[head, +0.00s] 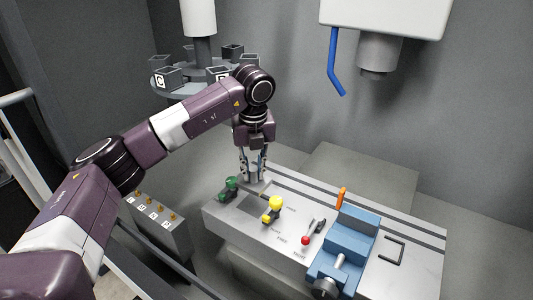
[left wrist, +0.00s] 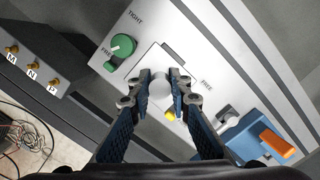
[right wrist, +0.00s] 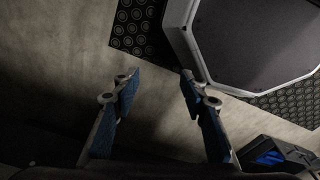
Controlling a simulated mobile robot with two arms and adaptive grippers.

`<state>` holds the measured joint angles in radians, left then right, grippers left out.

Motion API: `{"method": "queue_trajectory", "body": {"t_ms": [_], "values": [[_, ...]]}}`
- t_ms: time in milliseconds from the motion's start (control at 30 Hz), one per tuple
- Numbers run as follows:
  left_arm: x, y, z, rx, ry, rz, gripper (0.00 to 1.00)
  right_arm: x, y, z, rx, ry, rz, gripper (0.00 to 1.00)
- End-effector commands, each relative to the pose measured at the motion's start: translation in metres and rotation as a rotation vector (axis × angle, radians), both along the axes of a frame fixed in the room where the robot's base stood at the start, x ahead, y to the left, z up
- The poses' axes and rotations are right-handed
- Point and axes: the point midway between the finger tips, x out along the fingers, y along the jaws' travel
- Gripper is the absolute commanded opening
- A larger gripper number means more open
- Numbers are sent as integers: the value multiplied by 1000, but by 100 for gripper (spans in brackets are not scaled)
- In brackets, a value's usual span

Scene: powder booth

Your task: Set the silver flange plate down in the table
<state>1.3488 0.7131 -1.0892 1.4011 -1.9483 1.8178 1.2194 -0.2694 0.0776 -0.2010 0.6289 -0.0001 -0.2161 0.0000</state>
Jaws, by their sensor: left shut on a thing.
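My left gripper (head: 253,168) is shut on the silver flange plate (head: 252,179), holding it by its round boss over the far left end of the grey table (head: 230,228). In the left wrist view the fingertips (left wrist: 160,88) pinch the boss, and the pale square flange (left wrist: 150,65) shows around it. Whether the plate touches the table I cannot tell. A dark rectangular recess (head: 253,205) shows in the table just in front of it; the left wrist view shows only a dark strip beside the plate. My right gripper (right wrist: 156,78) is open and empty, seen only in its own wrist view.
A green knob (head: 229,186), a yellow knob (head: 274,204) and a red-tipped lever (head: 306,239) stand on the table. A blue vise (head: 345,245) and an orange upright piece (head: 341,197) are further right. A lettered peg box (head: 155,222) is left. A carousel (head: 185,85) stands behind.

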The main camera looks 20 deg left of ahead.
Motion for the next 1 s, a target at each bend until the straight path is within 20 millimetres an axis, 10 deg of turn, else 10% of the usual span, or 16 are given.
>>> {"method": "queue_trajectory", "body": {"t_ms": [467,1000], "values": [[-1,1,-19,0,0,0,0,-61,-4,-16,-8,83,-1,40],[-1,0,-39,-1,-2,0,0,-20,-4,-26,-4,24,0,40]]}}
